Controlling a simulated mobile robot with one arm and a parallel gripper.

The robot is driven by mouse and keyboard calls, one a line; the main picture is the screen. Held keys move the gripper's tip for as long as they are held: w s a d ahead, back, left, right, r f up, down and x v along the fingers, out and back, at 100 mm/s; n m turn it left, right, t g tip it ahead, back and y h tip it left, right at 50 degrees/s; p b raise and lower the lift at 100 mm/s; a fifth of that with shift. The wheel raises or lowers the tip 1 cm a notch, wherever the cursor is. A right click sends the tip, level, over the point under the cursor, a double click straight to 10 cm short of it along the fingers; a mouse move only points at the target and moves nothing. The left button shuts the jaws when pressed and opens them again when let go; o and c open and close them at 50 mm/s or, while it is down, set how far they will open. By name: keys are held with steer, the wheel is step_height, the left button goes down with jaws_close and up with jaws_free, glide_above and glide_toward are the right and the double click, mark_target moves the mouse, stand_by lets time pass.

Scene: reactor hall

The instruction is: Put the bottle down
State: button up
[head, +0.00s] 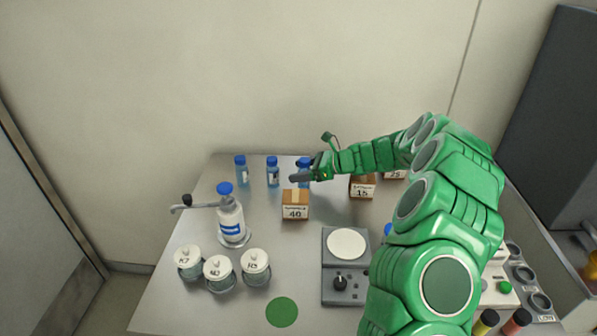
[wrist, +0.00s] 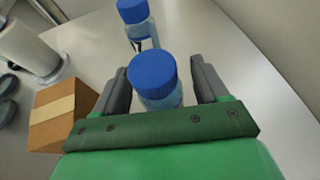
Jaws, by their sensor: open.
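A clear bottle with a blue cap (wrist: 153,78) stands between the two grey fingers of my gripper (wrist: 161,82) in the wrist view. The fingers are spread, with a gap visible on each side of the cap. In the head view this bottle (head: 304,162) is at the back of the table, partly hidden by my gripper (head: 305,175). Its base is hidden, so I cannot see it touch the table. Two similar blue-capped bottles (head: 273,172) (head: 241,170) stand upright in a row to its left.
A cardboard box marked 40 (head: 295,206) stands just in front of my gripper, and a box marked 15 (head: 362,188) to the right. A pump bottle (head: 231,220), lidded jars (head: 219,273), a hotplate (head: 345,287) and a flat green disc (head: 282,312) are nearer the front.

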steer(key=v, duration=1.1)
